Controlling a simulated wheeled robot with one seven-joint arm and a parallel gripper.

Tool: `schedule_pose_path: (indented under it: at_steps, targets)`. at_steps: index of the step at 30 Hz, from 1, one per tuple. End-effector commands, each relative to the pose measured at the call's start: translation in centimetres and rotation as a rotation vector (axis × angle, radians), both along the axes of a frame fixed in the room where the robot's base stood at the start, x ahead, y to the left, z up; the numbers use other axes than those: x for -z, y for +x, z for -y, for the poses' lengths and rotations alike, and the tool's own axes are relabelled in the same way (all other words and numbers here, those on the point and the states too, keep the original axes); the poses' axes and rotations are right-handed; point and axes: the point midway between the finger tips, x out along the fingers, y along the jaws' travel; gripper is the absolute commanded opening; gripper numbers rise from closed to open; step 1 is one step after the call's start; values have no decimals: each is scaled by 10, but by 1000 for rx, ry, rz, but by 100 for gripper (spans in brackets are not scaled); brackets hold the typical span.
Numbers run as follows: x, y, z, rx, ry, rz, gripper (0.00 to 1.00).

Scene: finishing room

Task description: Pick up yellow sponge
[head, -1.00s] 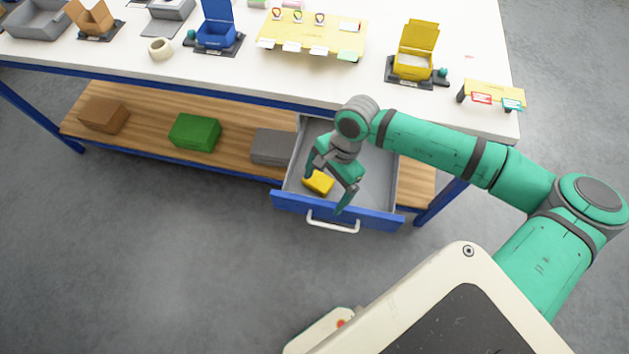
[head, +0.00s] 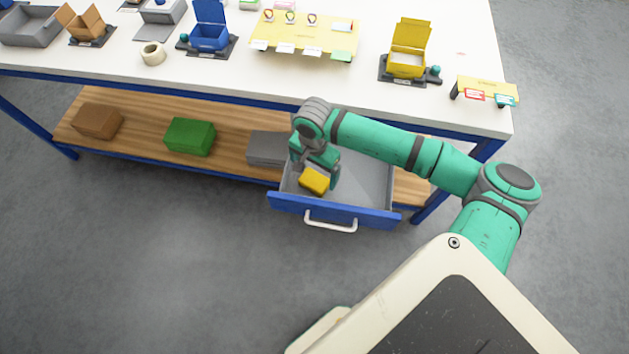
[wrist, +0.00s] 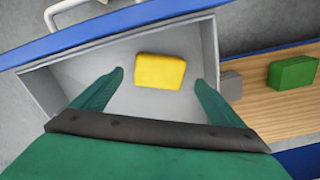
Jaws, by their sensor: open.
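The yellow sponge (head: 314,181) lies on the floor of the open drawer (head: 371,180), in its left part. In the wrist view the sponge (wrist: 160,71) shows whole, ahead of the fingertips and between their lines. My gripper (head: 317,172) is open and empty, over the drawer close to the sponge. In the wrist view its two green fingers (wrist: 158,78) stand apart to the left and right of the sponge. I cannot tell exactly how far above the sponge the fingertips are.
The drawer's blue front (head: 335,211) has a white handle (head: 330,225). The wooden shelf (head: 228,152) left of the drawer holds a grey box (head: 266,148), a green box (head: 190,136) and a brown box (head: 97,121). The white worktop (head: 370,70) overhangs the drawer's back.

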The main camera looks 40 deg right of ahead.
Motion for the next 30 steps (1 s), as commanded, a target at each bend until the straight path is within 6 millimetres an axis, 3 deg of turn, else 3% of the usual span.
schedule_pose_path:
  at_steps: [12,22,23,28,30]
  targets:
    - [43,-1,-1,3,4,0,92]
    - [47,-2,0,2,2,-1,92]
    - [47,-2,0,2,2,-1,90]
    - [47,-2,0,2,2,-1,49]
    - [47,-2,0,2,2,-1,49]
